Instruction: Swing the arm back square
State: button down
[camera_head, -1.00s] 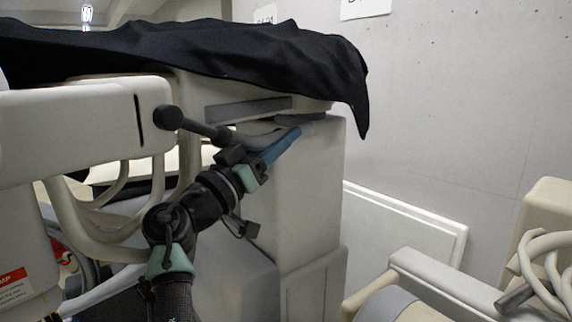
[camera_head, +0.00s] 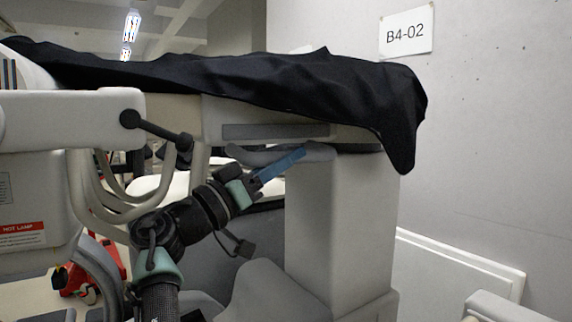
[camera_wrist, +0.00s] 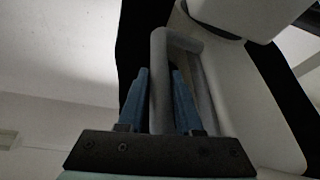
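The swing arm (camera_head: 275,131) is a pale beam with a grey panel, lying under a black cloth on top of a pale upright column (camera_head: 340,225). A grey bar handle (camera_head: 320,151) juts from below the beam; it also shows as a loop in the wrist view (camera_wrist: 158,85). My gripper (camera_head: 296,158) reaches up from the lower left to this handle. The beam's far end is hidden by cloth.
The black cloth (camera_head: 310,88) hangs low at the right. A white machine (camera_head: 65,120) with a black-knobbed lever (camera_head: 155,130) stands close at left. A grey wall with a B4-02 sign (camera_head: 406,32) and a white panel (camera_head: 460,260) bound the right.

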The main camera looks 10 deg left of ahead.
jog(key=shift+s+d+f+m+g, duration=0.1)
jog(key=shift+d+m+g, duration=0.3)
jog(key=shift+d, duration=0.6)
jog(key=c, duration=1.1)
grip_release()
jog(key=shift+d, duration=0.1)
jog(key=o, duration=0.4)
jog(key=shift+s+d, duration=0.1)
jog(key=shift+d, duration=0.25)
jog(key=shift+o, duration=0.2)
jog(key=b+v, duration=0.3)
jog(key=v, duration=1)
jog(key=shift+a+b, duration=0.2)
jog(key=shift+b, duration=0.15)
